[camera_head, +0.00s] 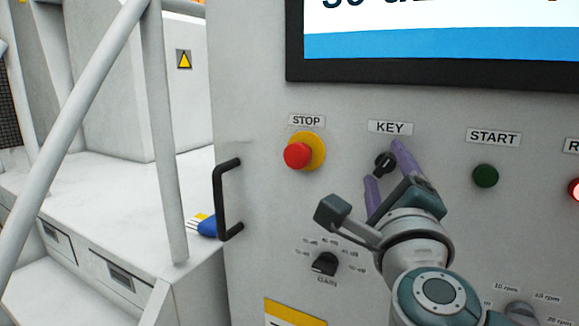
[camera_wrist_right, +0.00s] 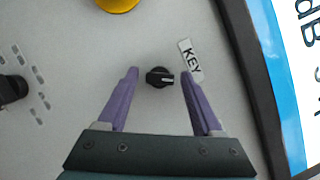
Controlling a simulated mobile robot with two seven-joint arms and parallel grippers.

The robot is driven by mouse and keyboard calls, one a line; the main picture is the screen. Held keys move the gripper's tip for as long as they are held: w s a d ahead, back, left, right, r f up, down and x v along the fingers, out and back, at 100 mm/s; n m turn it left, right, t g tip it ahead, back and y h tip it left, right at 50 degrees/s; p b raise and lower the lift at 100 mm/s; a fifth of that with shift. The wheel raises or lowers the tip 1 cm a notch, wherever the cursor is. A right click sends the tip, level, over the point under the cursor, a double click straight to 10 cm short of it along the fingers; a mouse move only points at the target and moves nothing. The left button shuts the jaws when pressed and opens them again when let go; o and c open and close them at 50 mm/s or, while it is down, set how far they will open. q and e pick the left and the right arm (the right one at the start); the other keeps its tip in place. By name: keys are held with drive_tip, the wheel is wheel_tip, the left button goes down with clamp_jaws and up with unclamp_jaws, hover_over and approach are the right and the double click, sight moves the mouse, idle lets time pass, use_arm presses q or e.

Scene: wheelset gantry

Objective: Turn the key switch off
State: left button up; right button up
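The black key switch (camera_head: 385,164) sits on the grey panel just under its KEY label (camera_head: 390,127). My right gripper (camera_head: 386,160) is open, its two purple fingers on either side of the switch in the head view. In the right wrist view the key switch (camera_wrist_right: 159,77) lies between the tips of the open fingers of my right gripper (camera_wrist_right: 158,72), with a gap on both sides. Its pale marker line points towards the right finger there. I cannot tell whether the fingertips touch the panel. My left gripper is not in view.
The red STOP button (camera_head: 297,155) on its yellow base is left of the key switch. The green START button (camera_head: 485,176) is to the right. The GAIN knob (camera_head: 325,263) is below. A black handle (camera_head: 226,199) and a white railing (camera_head: 168,130) stand at the left. A screen (camera_head: 440,45) is above.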

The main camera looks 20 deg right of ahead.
clamp_jaws()
idle(0.3)
drive_tip(key=shift+r+n+p, duration=0.15)
drive_tip(key=shift+n+p, duration=0.15)
drive_tip(key=shift+p, duration=0.3)
drive_tip(key=n+g+p, duration=0.1)
drive_tip(key=n+p, duration=0.2)
drive_tip(key=p, duration=0.2)
drive_tip(key=n+g+y+p, duration=0.1)
drive_tip(key=n+p, duration=0.2)
drive_tip(key=p, duration=0.2)
drive_tip(key=n+y+p, duration=0.1)
drive_tip(key=n+p, duration=0.2)
drive_tip(key=p, duration=0.2)
drive_tip(key=shift+r+g, duration=0.35)
drive_tip(key=shift+g, duration=0.05)
drive_tip(key=shift+f+n+g+p, duration=0.15)
drive_tip(key=shift+n+g+p, duration=0.35)
drive_tip(key=shift+n+p, duration=0.55)
drive_tip(key=shift+o, duration=0.7)
unclamp_jaws()
